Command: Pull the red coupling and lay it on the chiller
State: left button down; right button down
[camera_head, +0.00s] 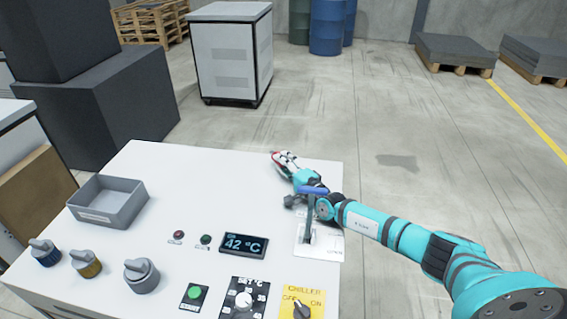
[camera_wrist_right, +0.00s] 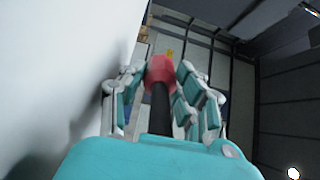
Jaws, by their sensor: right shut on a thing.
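The chiller (camera_head: 190,180) is a white-topped console with a temperature display and a CHILLER OFF/ON switch. My right gripper (camera_head: 281,158) is at the far right part of its top in the head view. It is shut on the red coupling (camera_wrist_right: 159,72), which shows between the fingers (camera_wrist_right: 160,90) in the right wrist view. A black stem or hose (camera_wrist_right: 160,108) runs from the coupling toward my palm. Whether the coupling touches anything else is hidden. My left gripper is not in view.
A blue-handled lever (camera_head: 312,190) stands close beside my right wrist. A grey open tray (camera_head: 108,203) sits on the left of the top, with several knobs (camera_head: 141,275) in front. The middle and back of the top are bare. A white cabinet (camera_head: 231,55) stands behind.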

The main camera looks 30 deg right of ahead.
jog(key=c, duration=0.9)
grip_release()
jog(key=shift+o, duration=0.2)
jog(key=shift+f, duration=0.15)
jog(key=shift+s+f, duration=0.1)
jog(key=shift+s, duration=0.05)
jog(key=shift+s, duration=0.3)
jog(key=s, duration=0.4)
jog(key=s+d, duration=0.1)
jog(key=s, duration=0.1)
jog(key=shift+s, duration=0.35)
